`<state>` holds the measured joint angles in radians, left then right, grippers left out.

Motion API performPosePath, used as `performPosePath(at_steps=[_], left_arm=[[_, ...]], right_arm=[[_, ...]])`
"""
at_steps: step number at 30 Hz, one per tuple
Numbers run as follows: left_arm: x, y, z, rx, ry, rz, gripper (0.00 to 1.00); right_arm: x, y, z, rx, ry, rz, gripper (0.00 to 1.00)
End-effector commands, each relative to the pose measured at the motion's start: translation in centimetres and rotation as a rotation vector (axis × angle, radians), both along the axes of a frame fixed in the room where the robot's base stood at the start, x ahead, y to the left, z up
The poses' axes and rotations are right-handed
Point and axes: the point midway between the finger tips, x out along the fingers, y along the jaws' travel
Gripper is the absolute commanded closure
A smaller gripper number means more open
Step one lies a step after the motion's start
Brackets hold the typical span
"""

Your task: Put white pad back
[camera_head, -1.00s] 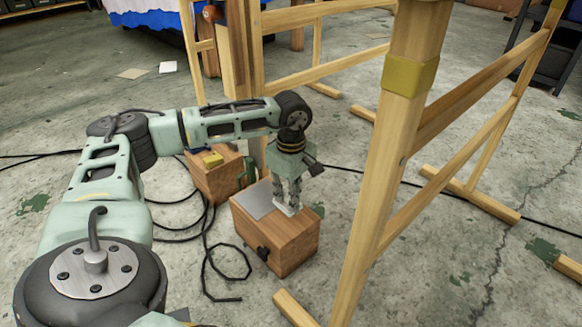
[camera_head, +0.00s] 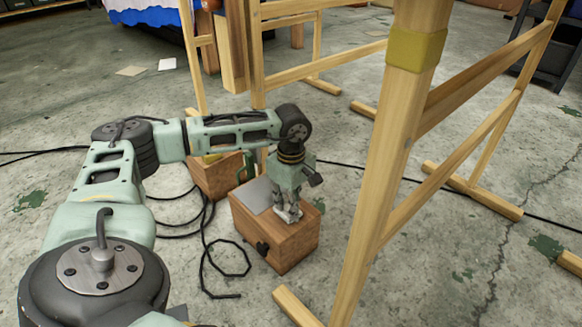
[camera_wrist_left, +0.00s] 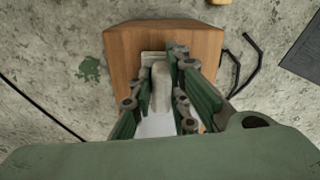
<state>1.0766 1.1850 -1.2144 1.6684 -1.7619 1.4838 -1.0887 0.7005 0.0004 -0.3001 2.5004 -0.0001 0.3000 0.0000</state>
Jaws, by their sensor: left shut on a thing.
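My left gripper (camera_head: 288,214) points down over the top of a wooden box (camera_head: 285,245) on the floor. It is shut on a white pad (camera_wrist_left: 161,88), which shows as a pale, long piece between the fingers in the left wrist view. The fingertips are at or just above the box top; I cannot tell whether the pad touches it. A flat grey plate (camera_head: 257,194) lies on the box top beside the gripper, and it also shows below the fingers in the left wrist view (camera_wrist_left: 157,126). My right gripper is out of view.
A second wooden box (camera_head: 215,182) stands behind, partly covered by my arm. A wooden frame post (camera_head: 375,175) with a yellow band rises close at the right. Black cable (camera_head: 229,272) lies on the floor at the front left of the box.

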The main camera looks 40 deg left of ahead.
Motion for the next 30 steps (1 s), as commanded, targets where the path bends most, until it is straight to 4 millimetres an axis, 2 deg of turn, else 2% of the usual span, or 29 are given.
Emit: performPosePath(at_steps=[26,27,30], left_arm=[[-0.01,-0.01,-0.45,0.0,0.0,0.0,1.0],[-0.01,-0.01,-0.47,0.0,0.0,0.0,0.84],[0.0,-0.01,-0.44,0.0,0.0,0.0,0.75]], right_arm=[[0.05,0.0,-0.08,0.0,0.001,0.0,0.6],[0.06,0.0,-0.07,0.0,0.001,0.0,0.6],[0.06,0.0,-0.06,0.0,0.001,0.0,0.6]])
